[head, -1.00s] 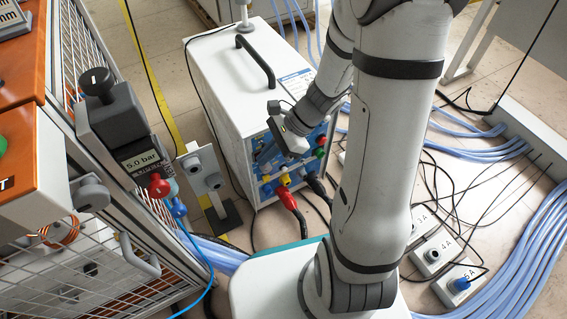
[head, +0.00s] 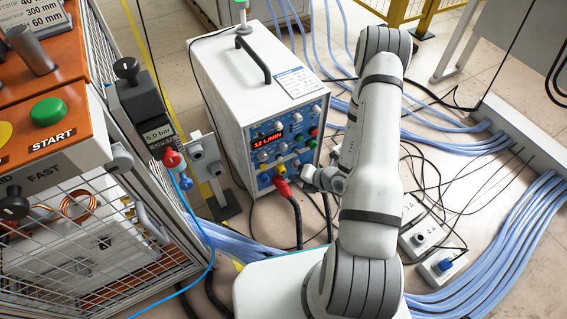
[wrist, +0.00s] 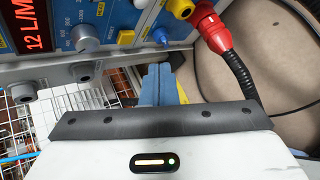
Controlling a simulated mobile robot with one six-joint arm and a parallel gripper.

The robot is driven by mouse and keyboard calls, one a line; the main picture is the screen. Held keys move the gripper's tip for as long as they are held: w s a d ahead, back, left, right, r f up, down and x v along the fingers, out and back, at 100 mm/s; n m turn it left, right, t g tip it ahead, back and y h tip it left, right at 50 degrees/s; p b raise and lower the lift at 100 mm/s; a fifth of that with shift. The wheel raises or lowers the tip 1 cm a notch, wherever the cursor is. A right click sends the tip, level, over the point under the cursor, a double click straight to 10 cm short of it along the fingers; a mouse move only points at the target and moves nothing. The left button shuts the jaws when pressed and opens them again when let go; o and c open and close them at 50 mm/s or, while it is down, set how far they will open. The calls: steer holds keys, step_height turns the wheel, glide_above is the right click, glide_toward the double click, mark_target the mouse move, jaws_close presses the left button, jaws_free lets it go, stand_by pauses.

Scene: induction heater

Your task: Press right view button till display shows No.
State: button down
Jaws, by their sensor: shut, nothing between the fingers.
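The white heater box (head: 240,80) has a blue front panel (head: 299,124) with a red-lit display (head: 267,139) reading what looks like "12 L/MIN". The display also shows at the top left of the wrist view (wrist: 30,22), tilted and cut off. Several small knobs and buttons sit on the panel; I cannot tell which is the right view button. My gripper's blue fingers (wrist: 158,84) are shut and empty, with their tips near the panel's lower edge, by a small blue part (wrist: 160,37). In the head view the gripper is low right of the panel, its fingers not clear.
A red plug (head: 282,186) with a black cable sticks out from the panel's lower part, close to my gripper; it also shows in the wrist view (wrist: 212,30). Blue hoses (head: 470,145) and numbered sockets lie on the right. A caged machine (head: 70,220) stands on the left.

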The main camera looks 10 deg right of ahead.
mark_target(280, 159)
steer(key=shift+s+d+f+m+h, duration=0.2)
steer(key=shift+s+d+f+m, duration=0.2)
steer(key=shift+f+m, duration=0.15)
steer(key=shift+s+d+f+m+h, duration=0.2)
steer(key=shift+s+d+f+m, duration=0.2)
steer(key=shift+f, duration=0.2)
steer(key=shift+a, duration=0.1)
steer(key=w+a, duration=0.2)
steer(key=w, duration=0.6)
steer(key=shift+w+a, duration=0.25)
steer(key=shift+a, duration=0.1)
steer(key=shift+w, duration=0.1)
stand_by(1.1)
steer(key=shift+w+a, duration=0.15)
steer(key=shift+w, duration=0.1)
steer(key=shift+w+a, duration=0.1)
steer(key=shift+w, duration=0.3)
stand_by(0.8)
steer(key=shift+s, duration=0.15)
steer(key=shift+s+d, duration=0.3)
steer(key=shift+s, duration=0.35)
